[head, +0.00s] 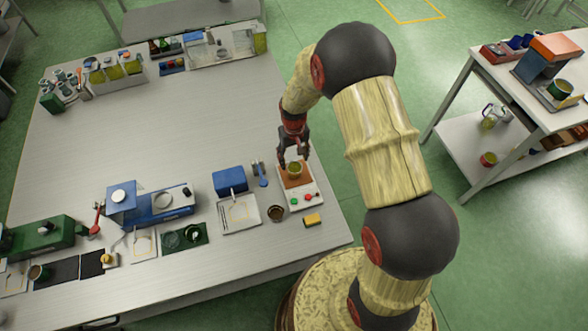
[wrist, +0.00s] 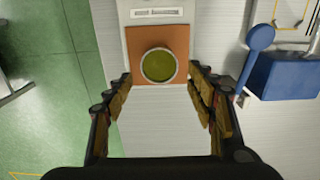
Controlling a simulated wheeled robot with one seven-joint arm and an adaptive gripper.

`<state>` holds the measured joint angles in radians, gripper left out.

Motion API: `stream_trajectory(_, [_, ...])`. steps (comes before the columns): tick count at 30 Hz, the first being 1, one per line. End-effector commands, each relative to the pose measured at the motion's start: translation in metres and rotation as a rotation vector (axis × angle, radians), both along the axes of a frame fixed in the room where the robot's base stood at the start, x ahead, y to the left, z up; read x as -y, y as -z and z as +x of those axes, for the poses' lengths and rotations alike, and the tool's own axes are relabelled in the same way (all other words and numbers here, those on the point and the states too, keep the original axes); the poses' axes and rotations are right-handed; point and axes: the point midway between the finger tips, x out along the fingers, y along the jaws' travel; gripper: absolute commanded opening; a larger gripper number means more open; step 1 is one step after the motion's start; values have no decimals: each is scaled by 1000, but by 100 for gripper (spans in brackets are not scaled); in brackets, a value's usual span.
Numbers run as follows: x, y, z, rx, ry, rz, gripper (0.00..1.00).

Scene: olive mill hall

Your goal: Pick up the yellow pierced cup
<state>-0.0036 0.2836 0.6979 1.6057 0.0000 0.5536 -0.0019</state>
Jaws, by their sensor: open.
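A round yellow-green cup (head: 295,168) stands upright on the brown square plate (head: 290,182) of a small white device with red and green buttons. In the wrist view the cup (wrist: 159,65) is seen from above, with a pale rim and a yellow-green inside; no piercings can be made out. My gripper (head: 292,157) is open and empty, close to the cup on its far side in the head view. In the wrist view the gripper's fingers (wrist: 160,80) point toward the cup, one on each side, with a gap to its rim.
A blue box (head: 230,180), a blue spoon-like tool (head: 261,174), a white tray (head: 240,214), a dark round cup (head: 275,213) and a yellow block (head: 312,220) lie near the device. The middle of the table (head: 180,130) is clear.

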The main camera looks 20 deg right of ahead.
Motion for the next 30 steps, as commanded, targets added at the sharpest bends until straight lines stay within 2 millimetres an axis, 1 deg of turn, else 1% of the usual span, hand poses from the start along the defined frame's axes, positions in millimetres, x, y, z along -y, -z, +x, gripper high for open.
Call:
stream_trajectory(1, [0, 7, -1, -3, 1, 0, 61])
stream_trajectory(8, [1, 25, 1, -3, 2, 0, 61])
stream_trajectory(12, [1, 45, 3, -4, 3, 0, 61])
stream_trajectory(16, [1, 61, 4, -3, 3, 0, 61])
stream_trajectory(18, [1, 64, 5, 0, 3, 0, 61])
stream_trajectory(24, [1, 64, 4, 0, 3, 0, 61])
stream_trajectory(30, [1, 64, 4, 0, 3, 0, 49])
